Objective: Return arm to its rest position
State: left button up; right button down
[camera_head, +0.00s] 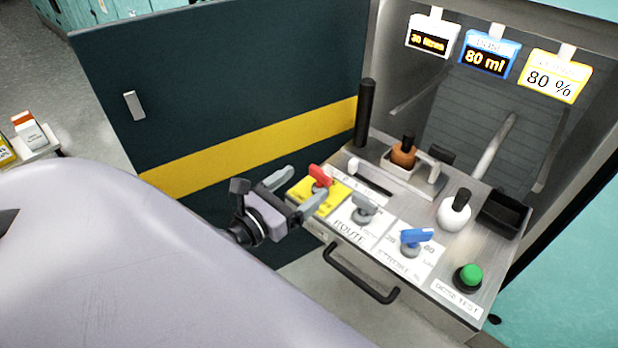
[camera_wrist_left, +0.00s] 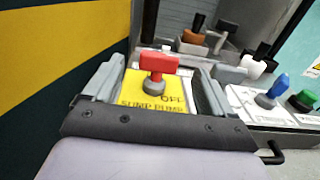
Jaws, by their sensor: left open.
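My left gripper (camera_head: 296,195) is open, with its two grey fingers apart at the left end of the control panel. The red knob (camera_head: 319,176) on its yellow sump pump plate (camera_head: 328,202) is just in front of the fingers. In the left wrist view, the red knob (camera_wrist_left: 153,65) stands between the open fingers (camera_wrist_left: 155,85), and I see no finger touching it. My left arm (camera_head: 150,250) fills the lower left of the head view. My right gripper is not in view.
The steel panel carries a grey route knob (camera_head: 364,208), a blue knob (camera_head: 414,238) and a green button (camera_head: 468,276). A black handle (camera_head: 360,277) sticks out in front. A dark open door (camera_head: 220,85) stands to the left. Three displays hang at the back.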

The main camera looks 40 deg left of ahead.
pick_arm(q)
jog(key=shift+s, duration=0.4)
dwell(0.3)
